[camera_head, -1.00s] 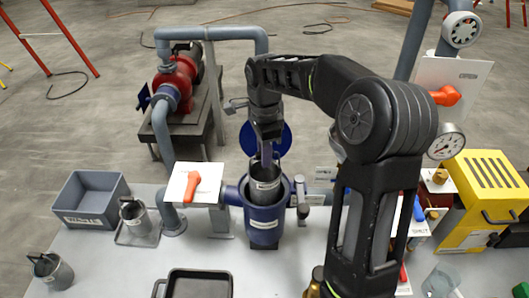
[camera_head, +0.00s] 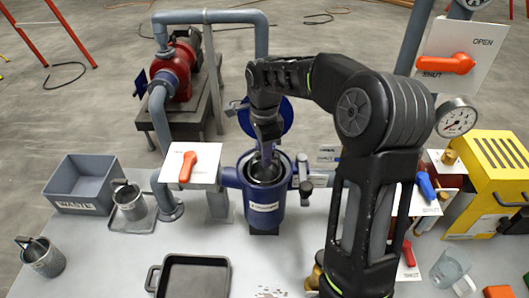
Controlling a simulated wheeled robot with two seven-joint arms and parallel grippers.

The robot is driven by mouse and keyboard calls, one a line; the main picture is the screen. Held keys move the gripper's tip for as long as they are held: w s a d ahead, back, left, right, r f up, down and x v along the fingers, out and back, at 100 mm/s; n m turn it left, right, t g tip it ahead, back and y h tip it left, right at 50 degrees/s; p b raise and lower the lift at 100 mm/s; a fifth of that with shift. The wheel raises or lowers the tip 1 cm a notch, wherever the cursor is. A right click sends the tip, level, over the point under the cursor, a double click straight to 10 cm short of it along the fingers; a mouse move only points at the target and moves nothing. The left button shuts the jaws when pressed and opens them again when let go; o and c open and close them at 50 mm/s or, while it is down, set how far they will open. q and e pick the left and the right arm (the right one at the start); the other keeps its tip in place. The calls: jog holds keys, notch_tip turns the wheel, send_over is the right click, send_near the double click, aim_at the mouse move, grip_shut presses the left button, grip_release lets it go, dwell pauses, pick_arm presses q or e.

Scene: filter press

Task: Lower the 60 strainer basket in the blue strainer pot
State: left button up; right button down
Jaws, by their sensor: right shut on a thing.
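The blue strainer pot (camera_head: 264,210) stands upright on the grey table in the middle of the head view. Its round blue lid (camera_head: 287,117) is swung open behind it. My right gripper (camera_head: 267,148) points down over the pot's mouth and is shut on the strainer basket (camera_head: 262,172). The basket sits down inside the pot, with only its upper inner part showing. Its label and lower part are hidden by the pot wall, so I cannot tell whether it touches the bottom. My left gripper is out of view.
Two other metal baskets stand at left, one on a small tray (camera_head: 149,222), one on the table (camera_head: 43,257). A grey waste bin (camera_head: 83,188) and a black pan (camera_head: 190,278) are nearby. Plates with orange handles (camera_head: 187,167) and a gauge (camera_head: 456,117) flank the pot.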

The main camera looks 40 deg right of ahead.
jog(key=shift+f+b, duration=1.75)
jog(key=shift+f, duration=1.2)
jog(key=c, duration=1.3)
grip_release()
notch_tip(320, 180, up, 5)
jog(key=p, duration=0.4)
jog(key=shift+r, duration=0.1)
jog(key=shift+r+p, duration=2.05)
jog(key=shift+r, duration=0.4)
jog(key=shift+f, duration=0.1)
